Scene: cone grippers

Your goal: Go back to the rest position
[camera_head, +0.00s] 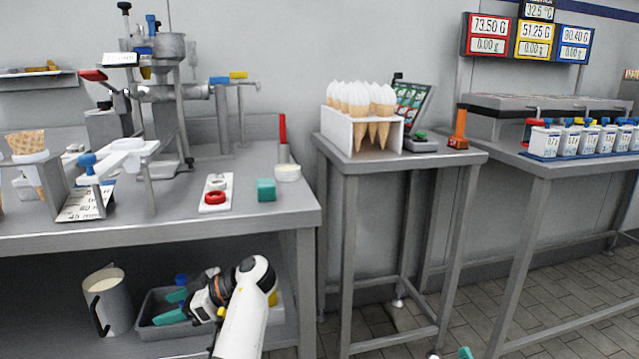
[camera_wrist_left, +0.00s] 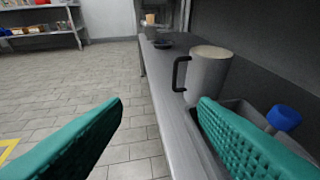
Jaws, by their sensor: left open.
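My left gripper (camera_head: 172,306) is at the lower shelf of the left workbench, in front of a grey bin (camera_head: 150,332). Its teal fingers point left toward a metal jug (camera_head: 117,308). In the left wrist view the gripper (camera_wrist_left: 160,104) is open with nothing between its fingers. There the jug (camera_wrist_left: 210,78) with its black handle stands ahead, beyond the right finger. A small teal tip (camera_head: 465,352) at the bottom edge of the head view looks like part of my right gripper; the rest of it is out of frame.
The left workbench (camera_head: 250,216) overhangs the lower shelf, with a leg (camera_head: 306,300) right of my left arm. A cone rack (camera_head: 350,135) stands on the middle table (camera_head: 340,162). The right table (camera_head: 590,172) carries several labelled tubs. Tiled floor (camera_wrist_left: 70,85) is clear left of the shelf.

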